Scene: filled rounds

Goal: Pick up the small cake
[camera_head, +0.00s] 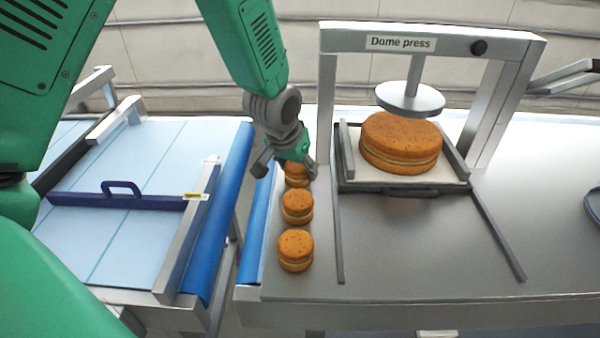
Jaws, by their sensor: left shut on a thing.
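Three small cakes, round and brown with a pale filling line, stand in a row along the left side of the grey metal table (430,250). The near small cake (295,251) and the middle small cake (297,207) stand free. My left gripper (297,170) reaches down over the far small cake (297,181) and is shut on it. The gripper hides the top of that cake. I cannot tell whether that cake touches the table. My right gripper is not in view.
A dome press (400,43) stands over a large cake (400,145) on a tray (372,180), right of the small cakes. Rails (338,240) run forward from it. A conveyor (130,215) with a blue end roll lies left, past a gap.

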